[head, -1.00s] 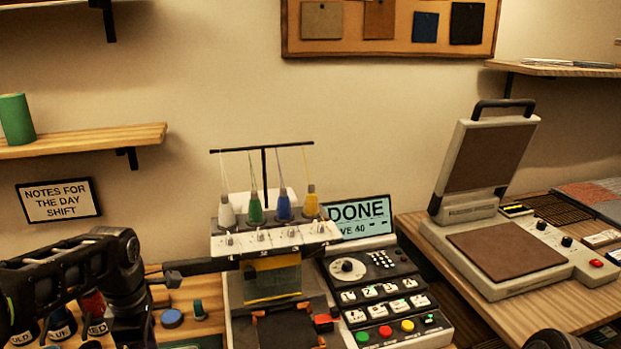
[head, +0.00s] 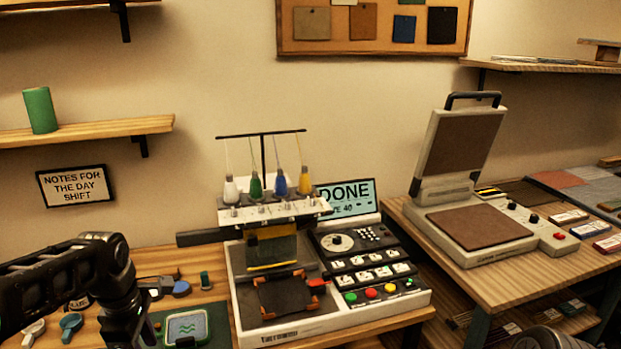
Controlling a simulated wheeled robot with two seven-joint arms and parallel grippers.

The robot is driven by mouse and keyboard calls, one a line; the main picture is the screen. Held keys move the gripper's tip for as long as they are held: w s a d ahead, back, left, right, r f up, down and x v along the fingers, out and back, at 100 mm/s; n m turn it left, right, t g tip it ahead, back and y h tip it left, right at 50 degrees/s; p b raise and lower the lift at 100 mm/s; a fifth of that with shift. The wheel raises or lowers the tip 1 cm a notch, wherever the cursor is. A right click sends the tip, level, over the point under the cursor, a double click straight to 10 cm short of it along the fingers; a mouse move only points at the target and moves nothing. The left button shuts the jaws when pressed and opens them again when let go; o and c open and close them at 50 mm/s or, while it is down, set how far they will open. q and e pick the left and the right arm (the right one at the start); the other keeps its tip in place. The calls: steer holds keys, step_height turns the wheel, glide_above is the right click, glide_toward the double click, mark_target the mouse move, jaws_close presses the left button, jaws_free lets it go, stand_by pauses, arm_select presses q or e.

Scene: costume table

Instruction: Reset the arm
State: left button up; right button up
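My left arm (head: 65,272) comes in from the left and bends down over the left part of the wooden table. Its lower end, toward my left gripper (head: 132,328), is dark and runs to the bottom edge, so I cannot make out the fingertips or anything between them. It is left of the embroidery machine and apart from it. A dark rounded part of my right arm (head: 545,338) shows at the bottom right; my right gripper is out of view.
The embroidery machine (head: 285,330) has a hoop (head: 285,292) on its bed and a screen (head: 345,198) reading DONE. A green patch (head: 187,326) lies beside my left arm. A heat press (head: 470,250) stands open on the right table. Shelves (head: 90,131) hang at left.

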arm_select(q)
steer(key=w+d+f+m+t+h, duration=0.1)
steer(key=w+d+f+m+t, duration=0.2)
steer(key=w+d+f+m, duration=0.3)
steer(key=s+d+f+m+h, duration=0.25)
steer(key=d+f+m, duration=0.65)
steer(key=f, duration=0.5)
steer(key=s+d+f+m+g, duration=0.1)
steer(key=s+d+f, duration=0.3)
steer(key=s, duration=0.4)
steer(key=s+d+f+g, duration=0.1)
steer(key=s+d+f, duration=0.2)
steer(key=s+f, duration=0.3)
steer(key=s+d+f+m+g, duration=0.1)
steer(key=s+d+f, duration=0.3)
steer(key=s, duration=0.6)
steer(key=shift+d+f+m+g+h, duration=0.3)
steer(key=shift+d+f+h, duration=0.05)
steer(key=shift+f, duration=0.6)
